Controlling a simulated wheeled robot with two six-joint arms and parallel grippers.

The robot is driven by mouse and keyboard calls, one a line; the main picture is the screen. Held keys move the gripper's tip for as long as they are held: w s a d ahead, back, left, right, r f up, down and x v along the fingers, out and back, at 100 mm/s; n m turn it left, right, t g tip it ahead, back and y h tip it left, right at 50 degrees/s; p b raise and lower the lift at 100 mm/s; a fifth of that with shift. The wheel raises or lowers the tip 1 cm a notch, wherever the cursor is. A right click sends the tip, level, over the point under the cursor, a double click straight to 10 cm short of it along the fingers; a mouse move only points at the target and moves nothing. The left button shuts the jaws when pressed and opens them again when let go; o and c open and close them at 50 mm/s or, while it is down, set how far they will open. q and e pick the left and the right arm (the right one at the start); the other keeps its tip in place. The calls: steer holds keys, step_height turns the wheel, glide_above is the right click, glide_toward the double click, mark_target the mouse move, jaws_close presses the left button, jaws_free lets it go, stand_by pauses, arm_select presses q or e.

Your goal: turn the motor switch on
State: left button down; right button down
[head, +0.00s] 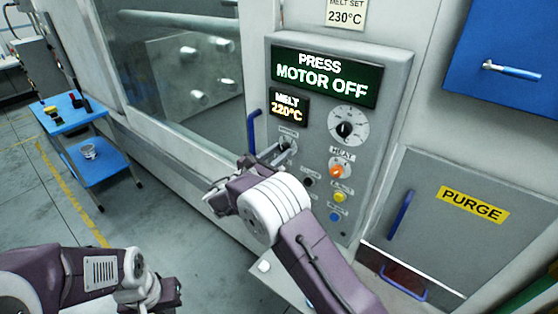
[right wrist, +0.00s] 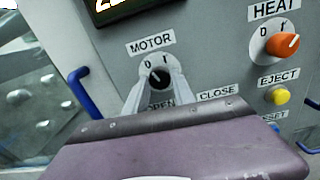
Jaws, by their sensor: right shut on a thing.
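The motor switch (right wrist: 160,79) is a small black rotary knob on a round light dial marked 0 and I, under the label MOTOR. In the head view it is mostly hidden by my right gripper (head: 284,150). The right wrist view shows the two grey fingers of this gripper (right wrist: 158,82) on either side of the knob, shut on it. The knob's pointer seems to lean up and left toward 0. The display (head: 325,77) above reads PRESS MOTOR OFF. My left gripper (head: 163,294) is low at the left, far from the panel; its fingers are not clear.
An orange heat knob (head: 337,171), a yellow eject button (head: 340,198) and a blue button (head: 335,216) sit close on the panel. A blue handle (head: 254,133) stands left of the switch. A purge door (head: 440,225) is at right, a blue cart (head: 75,128) at left.

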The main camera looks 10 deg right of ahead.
steer(key=m+b, duration=0.3)
steer(key=b, duration=0.1)
steer(key=m+b, duration=0.3)
steer(key=b, duration=0.2)
steer(key=m+b, duration=0.3)
steer(key=b, duration=0.1)
steer(key=shift+f, duration=0.4)
steer(key=shift+r+m+b, duration=0.3)
steer(key=shift+m+b, duration=1.1)
steer(key=shift+b, duration=0.25)
steer(key=shift+h, duration=0.3)
steer(key=c, duration=1.1)
jaws_free()
steer(key=shift+w, duration=0.1)
steer(key=shift+o, duration=0.2)
steer(key=b+v, duration=0.1)
steer(key=v, duration=0.8)
steer(key=shift+r, duration=0.1)
